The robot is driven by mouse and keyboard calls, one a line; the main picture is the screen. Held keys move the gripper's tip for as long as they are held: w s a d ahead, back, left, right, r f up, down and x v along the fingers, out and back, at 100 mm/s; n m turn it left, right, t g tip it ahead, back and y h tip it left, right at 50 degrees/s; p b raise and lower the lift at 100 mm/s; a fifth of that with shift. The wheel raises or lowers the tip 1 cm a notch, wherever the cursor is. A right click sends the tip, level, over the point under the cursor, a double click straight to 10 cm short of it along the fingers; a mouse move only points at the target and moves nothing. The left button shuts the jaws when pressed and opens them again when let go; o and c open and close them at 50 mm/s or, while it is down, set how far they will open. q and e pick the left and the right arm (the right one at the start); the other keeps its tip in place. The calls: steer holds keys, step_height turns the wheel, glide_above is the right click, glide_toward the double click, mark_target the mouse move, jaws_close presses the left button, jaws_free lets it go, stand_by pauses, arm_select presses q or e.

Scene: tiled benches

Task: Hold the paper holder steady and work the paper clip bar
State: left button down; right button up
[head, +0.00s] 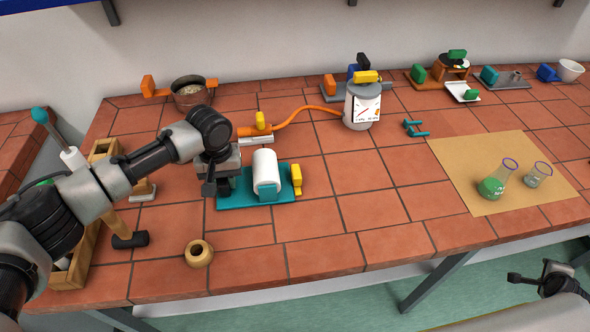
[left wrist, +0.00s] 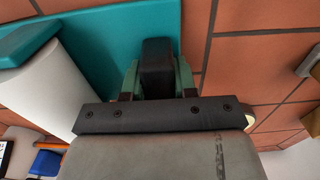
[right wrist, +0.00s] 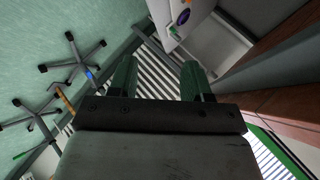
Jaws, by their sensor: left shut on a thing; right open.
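The paper holder has a teal base (head: 285,198) with a white paper roll (head: 264,168) on it, on the bench. A yellow block (head: 296,175) stands at its right edge; a teal piece (head: 267,191) sits at the roll's front. I cannot tell which part is the clip bar. My left gripper (head: 222,188) is at the holder's left side, shut on a black block (left wrist: 157,62) at the base's edge in the left wrist view. The roll also shows there (left wrist: 45,88). My right gripper (right wrist: 157,80) is open and empty, off the bench's front edge.
A tan ring (head: 199,253) lies in front of the holder. Behind it are an orange hose (head: 300,116) and a white canister (head: 361,108). A wooden rack (head: 75,262) stands at left. Flasks (head: 495,182) stand on a tan mat (head: 465,170) at right. The front middle is clear.

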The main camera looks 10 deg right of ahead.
steer(key=d+r+m+t+h, duration=0.1)
steer(key=d+r+m+h, duration=0.1)
steer(key=d+r+m, duration=0.5)
steer(key=d+r+m+t+h, duration=0.15)
steer(key=d+r, duration=0.25)
steer(key=r, duration=0.7)
steer(key=w+a+r+n+t+y, duration=0.2)
steer(key=w+r, duration=0.7)
steer(key=w+a+r+n+t+y, duration=0.2)
steer(key=w+r, duration=0.7)
steer(key=w+a+f+n+y, duration=0.35)
steer(key=w+a, duration=0.25)
steer(key=a, duration=0.2)
steer(key=w+a+f+n+y, duration=0.2)
steer(key=w+a+f, duration=0.2)
steer(key=w+a, duration=0.3)
steer(key=w+a+f+n+g+y, duration=0.1)
steer(key=w+a+n+g+y, duration=0.15)
steer(key=a, duration=0.85)
steer(key=w+a+f+n+g+y, duration=0.1)
steer(key=w+a+n+y, duration=0.25)
steer(key=a, duration=0.65)
steer(key=n+g+h, duration=0.4)
steer(key=n+g, duration=0.5)
steer(key=n, duration=0.8)
glide_toward(297, 174)
step_height(297, 174, down, 11)
steer(key=shift+w+a+r, duration=0.1)
steer(key=shift+a+r, duration=0.05)
steer(key=shift+r, duration=0.05)
